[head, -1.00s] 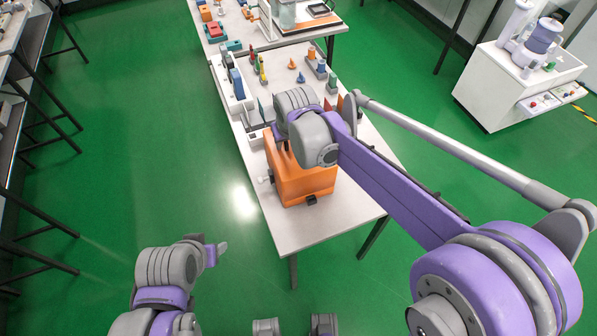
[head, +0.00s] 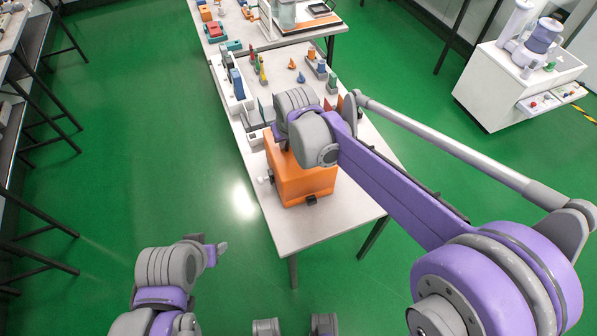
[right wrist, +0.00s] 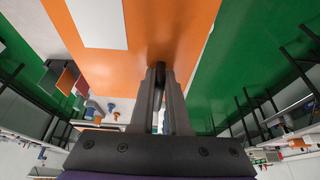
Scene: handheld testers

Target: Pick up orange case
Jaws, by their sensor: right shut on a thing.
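The orange case (head: 303,187) is a boxy block at the near left edge of the white table, with dark fittings on its front and a light knob on its left side. It appears to rest upright on the table top. My right gripper (head: 280,142) is at the top of the case, partly hidden by my own wrist. In the right wrist view, my right gripper (right wrist: 160,75) has its fingers close together on a dark part of the orange case (right wrist: 185,25). My left gripper (head: 215,249) is low at the left, away from the table, its jaws unclear.
The white table (head: 325,223) holds a white tray (head: 229,84) and several small coloured pieces behind the case. A white cabinet (head: 495,90) with a device stands at the far right. Dark-legged benches line the left. Green floor is clear between.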

